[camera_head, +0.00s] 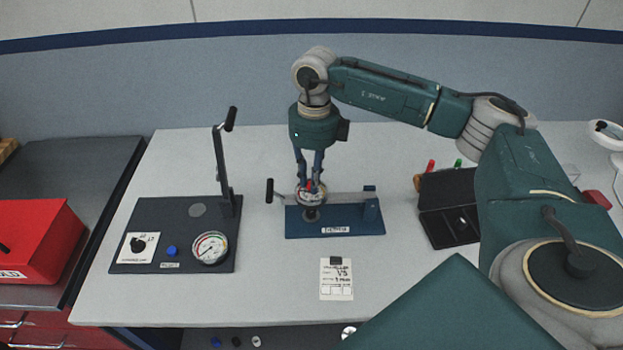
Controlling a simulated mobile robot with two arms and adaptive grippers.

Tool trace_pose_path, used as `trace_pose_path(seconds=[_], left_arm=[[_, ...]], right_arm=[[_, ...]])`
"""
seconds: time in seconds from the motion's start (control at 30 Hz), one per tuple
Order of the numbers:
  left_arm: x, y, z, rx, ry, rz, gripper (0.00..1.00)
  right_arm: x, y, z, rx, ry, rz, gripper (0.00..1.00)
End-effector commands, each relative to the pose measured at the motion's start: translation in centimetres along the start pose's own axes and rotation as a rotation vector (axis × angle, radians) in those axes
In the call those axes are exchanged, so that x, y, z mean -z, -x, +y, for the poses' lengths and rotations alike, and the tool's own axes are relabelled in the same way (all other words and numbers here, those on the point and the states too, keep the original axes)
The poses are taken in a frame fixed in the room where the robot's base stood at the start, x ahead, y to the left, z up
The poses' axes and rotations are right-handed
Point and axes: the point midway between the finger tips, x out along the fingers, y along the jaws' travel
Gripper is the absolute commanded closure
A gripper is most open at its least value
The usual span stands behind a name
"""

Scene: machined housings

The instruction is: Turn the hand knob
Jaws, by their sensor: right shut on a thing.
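My right gripper (310,183) points straight down over the blue fixture (350,222) in the middle of the table. Its fingers are shut on the hand knob (311,197), a small round pale part with red marks at the top of the fixture's left side. The fingers cover part of the knob, so its turned angle is not clear. A bar runs from there to a post at the fixture's right, and a black handle (269,190) stands at the left. My left gripper is not in view.
A dark panel (190,225) at the left carries an upright lever (222,155), a gauge (210,247), a blue button (172,251) and a black dial (138,244). A black tray (435,227) lies right of the fixture. A paper tag (336,279) lies in front.

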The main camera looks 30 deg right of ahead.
Motion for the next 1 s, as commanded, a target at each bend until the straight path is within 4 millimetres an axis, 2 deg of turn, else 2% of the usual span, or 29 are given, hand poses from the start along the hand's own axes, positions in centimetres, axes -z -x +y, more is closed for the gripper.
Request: trace_pose_path(seconds=[0.37,0.4,0.5,0.83,1.0], left_arm=[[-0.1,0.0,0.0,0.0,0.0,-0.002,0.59],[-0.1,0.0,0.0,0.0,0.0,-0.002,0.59],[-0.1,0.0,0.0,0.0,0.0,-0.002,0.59],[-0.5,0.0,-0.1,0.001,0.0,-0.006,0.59],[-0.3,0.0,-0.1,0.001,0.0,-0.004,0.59]], right_arm=[[-0.1,0.1,-0.1,0.001,-0.006,-0.002,1.0],[-0.1,0.1,-0.1,0.001,-0.005,-0.002,0.81],[-0.1,0.1,0.0,0.001,-0.005,-0.002,0.64],[-0.1,0.3,0.0,0.0,-0.004,-0.002,0.64],[-0.1,2.6,0.0,0.0,-0.004,-0.004,0.64]])
